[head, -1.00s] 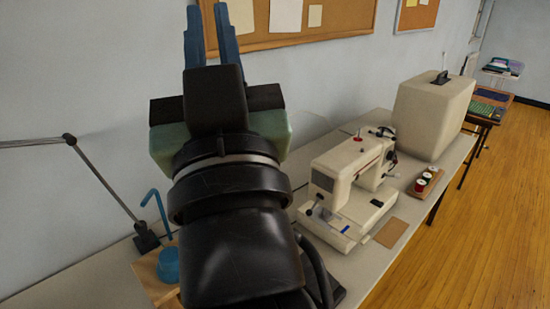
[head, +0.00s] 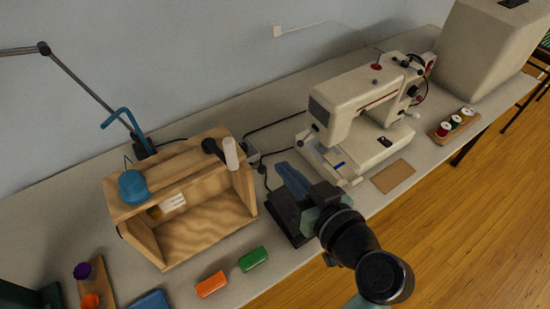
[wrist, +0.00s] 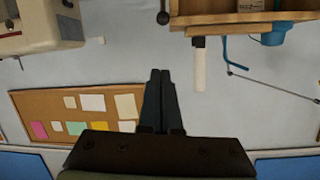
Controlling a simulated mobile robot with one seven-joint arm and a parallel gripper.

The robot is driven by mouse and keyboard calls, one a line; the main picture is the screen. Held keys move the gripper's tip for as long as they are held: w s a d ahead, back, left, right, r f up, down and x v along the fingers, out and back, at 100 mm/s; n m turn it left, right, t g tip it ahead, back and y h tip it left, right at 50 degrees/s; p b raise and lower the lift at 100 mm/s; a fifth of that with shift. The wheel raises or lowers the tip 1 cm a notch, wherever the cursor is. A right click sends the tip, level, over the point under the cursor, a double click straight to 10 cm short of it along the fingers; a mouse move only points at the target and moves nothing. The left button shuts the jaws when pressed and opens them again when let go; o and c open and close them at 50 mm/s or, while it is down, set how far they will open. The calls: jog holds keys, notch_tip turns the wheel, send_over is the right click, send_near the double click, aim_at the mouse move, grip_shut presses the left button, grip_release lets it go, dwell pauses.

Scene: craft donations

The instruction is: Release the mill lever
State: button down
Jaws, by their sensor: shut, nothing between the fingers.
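A wooden box-like mill (head: 185,250) stands on the table left of centre in the head view.
A sewing machine (head: 345,115) stands to the right, with a black pedal-like box (head: 285,218) partly behind my gripper. Orange (head: 211,284) and green (head: 254,259) blocks lie in front of the mill. A lamp arm (head: 85,88) rises behind it. Thread spools (head: 455,122) sit far right.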

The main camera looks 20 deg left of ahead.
jog(key=shift+a, duration=0.1)
jog(key=p, duration=0.3)
send_over(265, 169)
jog(key=w+a, duration=0.1)
jog(key=w, duration=0.1)
notch_tip(265, 169, down, 2)
jog(key=s+f, duration=0.1)
jog(key=s+d+f, duration=0.1)
jog(key=f, duration=0.1)
jog(key=shift+f, duration=0.1)
jog(key=shift+s+d+f+p, duration=0.1)
jog(key=shift+d+f+p, duration=0.05)
jog(key=shift+f+p, duration=0.15)
jog(key=shift+f+b, duration=0.15)
jog(key=shift+b, duration=0.35)
jog(key=shift+s+d+f+b, duration=0.1)
jog(key=shift+s+d+b, duration=0.05)
jog(key=shift+b, duration=0.7)
